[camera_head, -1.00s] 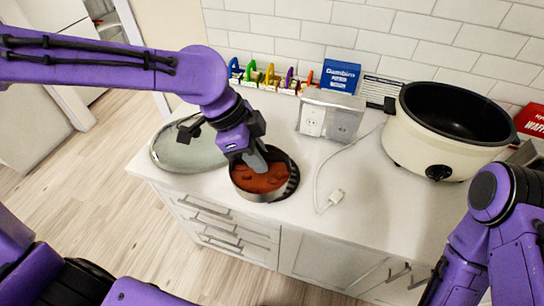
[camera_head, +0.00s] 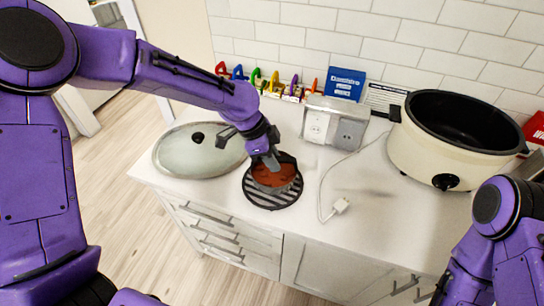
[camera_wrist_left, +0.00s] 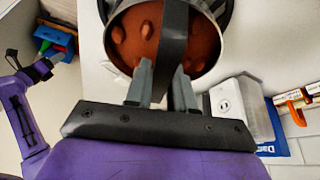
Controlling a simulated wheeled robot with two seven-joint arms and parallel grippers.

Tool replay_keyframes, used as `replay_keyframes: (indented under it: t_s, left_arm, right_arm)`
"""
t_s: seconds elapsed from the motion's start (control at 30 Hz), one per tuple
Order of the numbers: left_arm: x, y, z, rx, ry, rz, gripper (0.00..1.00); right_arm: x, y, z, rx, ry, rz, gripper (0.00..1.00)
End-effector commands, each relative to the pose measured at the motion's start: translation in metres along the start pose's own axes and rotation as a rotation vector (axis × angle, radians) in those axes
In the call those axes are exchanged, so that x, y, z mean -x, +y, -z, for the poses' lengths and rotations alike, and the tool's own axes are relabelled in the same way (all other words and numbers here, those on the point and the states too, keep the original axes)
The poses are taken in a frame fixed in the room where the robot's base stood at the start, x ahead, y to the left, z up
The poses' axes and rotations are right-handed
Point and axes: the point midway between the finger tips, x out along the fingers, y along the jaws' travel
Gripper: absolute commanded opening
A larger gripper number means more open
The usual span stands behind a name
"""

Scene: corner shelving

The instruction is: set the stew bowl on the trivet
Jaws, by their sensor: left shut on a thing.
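The stew bowl (camera_head: 274,181), a round metal bowl of red-brown stew, is over the back part of the black slatted round trivet (camera_head: 268,203). Whether its base touches the trivet I cannot tell. My left gripper (camera_head: 271,163) is at the bowl's back side, shut on it. In the left wrist view, the bowl (camera_wrist_left: 128,40) looks nearly level with lumps in the stew. A dark band (camera_wrist_left: 173,30) crosses it and runs down between the fingers of my left gripper (camera_wrist_left: 163,88). My right arm shows at lower right, but its gripper is out of view.
A glass lid (camera_head: 195,155) lies left of the trivet. A cream cooker (camera_head: 425,155) stands at the right. A socket box (camera_head: 335,125) with a white cable and plug (camera_head: 341,205) is behind and right. Bare counter lies right of the cable.

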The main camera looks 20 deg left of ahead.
Motion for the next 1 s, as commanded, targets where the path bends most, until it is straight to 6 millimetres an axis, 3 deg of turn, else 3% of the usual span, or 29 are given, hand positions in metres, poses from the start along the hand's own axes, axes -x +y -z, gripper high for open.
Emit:
replay_keyframes:
  t_s: [0.2, 0.23, 0.3, 0.67, 1.0]
  left_arm:
    - [-0.002, 0.0, -0.001, 0.0, 0.001, 0.001, 0.0]
    - [-0.002, 0.0, -0.001, 0.0, 0.0, -0.001, 0.3]
    - [-0.002, 0.0, -0.001, 0.0, 0.0, -0.001, 0.49]
    - [0.005, -0.001, 0.0, -0.001, 0.001, 0.003, 0.49]
    - [0.086, -0.001, 0.0, -0.001, 0.003, 0.004, 0.49]
  right_arm:
    - [-0.001, 0.0, 0.0, 0.0, 0.0, 0.0, 0.43]
    - [-0.001, 0.0, 0.0, 0.0, 0.0, 0.0, 0.43]
    - [-0.001, 0.0, 0.0, 0.0, 0.0, 0.0, 0.43]
    - [-0.001, 0.0, 0.0, 0.0, 0.0, 0.0, 0.43]
    - [-0.011, -0.001, -0.004, 0.0, 0.0, 0.0, 0.43]
